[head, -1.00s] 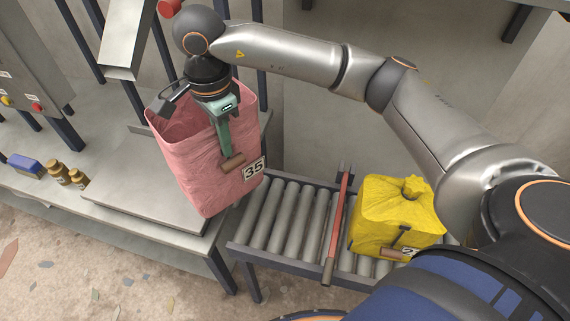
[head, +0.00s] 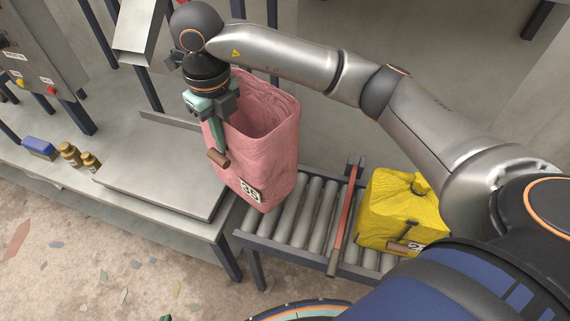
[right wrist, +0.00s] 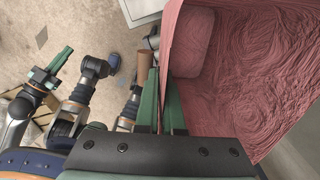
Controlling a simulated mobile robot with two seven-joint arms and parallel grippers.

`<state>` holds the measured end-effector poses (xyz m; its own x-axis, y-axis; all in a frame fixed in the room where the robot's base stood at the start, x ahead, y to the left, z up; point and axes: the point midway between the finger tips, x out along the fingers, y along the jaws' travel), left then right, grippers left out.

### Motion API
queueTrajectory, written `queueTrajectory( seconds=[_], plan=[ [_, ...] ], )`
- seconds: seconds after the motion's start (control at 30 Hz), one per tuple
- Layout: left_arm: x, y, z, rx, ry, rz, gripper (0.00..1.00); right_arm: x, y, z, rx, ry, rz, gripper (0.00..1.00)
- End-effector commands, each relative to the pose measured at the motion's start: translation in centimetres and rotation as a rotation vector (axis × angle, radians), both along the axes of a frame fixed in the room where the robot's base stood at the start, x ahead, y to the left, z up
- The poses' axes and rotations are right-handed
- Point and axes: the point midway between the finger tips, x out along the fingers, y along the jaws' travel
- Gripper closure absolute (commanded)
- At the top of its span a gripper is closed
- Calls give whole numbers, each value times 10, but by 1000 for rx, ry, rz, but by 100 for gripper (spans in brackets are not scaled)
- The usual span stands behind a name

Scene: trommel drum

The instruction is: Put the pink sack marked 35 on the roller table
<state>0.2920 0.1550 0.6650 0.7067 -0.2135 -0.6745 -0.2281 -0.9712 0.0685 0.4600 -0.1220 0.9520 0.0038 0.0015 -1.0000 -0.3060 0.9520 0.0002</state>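The pink sack (head: 262,130) marked 35 is open-topped and hangs slightly tilted over the left end of the roller table (head: 296,222). I cannot tell whether its bottom touches the rollers. My right gripper (head: 216,135) is shut on its near left rim. In the right wrist view the green fingers (right wrist: 163,95) pinch the wall of the sack (right wrist: 245,75). A brown toggle handle hangs beside the fingers. My left gripper (right wrist: 50,72) shows only in the right wrist view, away from the sack; its opening is unclear.
A yellow sack (head: 402,212) stands on the roller table, right of a red bar (head: 345,215) that crosses the rollers. A grey bench with a flat plate (head: 160,172) is at left, with brown bottles (head: 70,154) and a blue box (head: 38,147).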

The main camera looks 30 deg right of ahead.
Motion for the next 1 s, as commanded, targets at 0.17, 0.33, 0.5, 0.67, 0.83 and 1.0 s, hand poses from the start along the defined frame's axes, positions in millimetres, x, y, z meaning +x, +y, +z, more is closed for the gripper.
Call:
queueTrajectory(
  seconds=[0.17, 0.33, 0.5, 0.67, 0.83, 1.0],
  plan=[
    [1, 2, 5, 2, -5, 4, 100, -24, -41, -20, -3, 3, -2, 100],
    [2, 4, 6, 4, -12, 8, 100, -41, -67, -50, -4, 5, 0, 100],
    [1, 6, 5, 6, -9, 9, 100, -49, -81, -70, -2, 2, 1, 100],
    [0, 6, 4, 7, -6, 11, 100, -51, -85, -77, -1, 0, 2, 100],
    [-1, 6, 5, 8, -2, 10, 100, -56, -91, -97, -1, 4, 2, 100],
    [-3, 6, 5, 7, 0, 12, 100, -55, -90, -115, 0, 1, 3, 100]
  ],
)
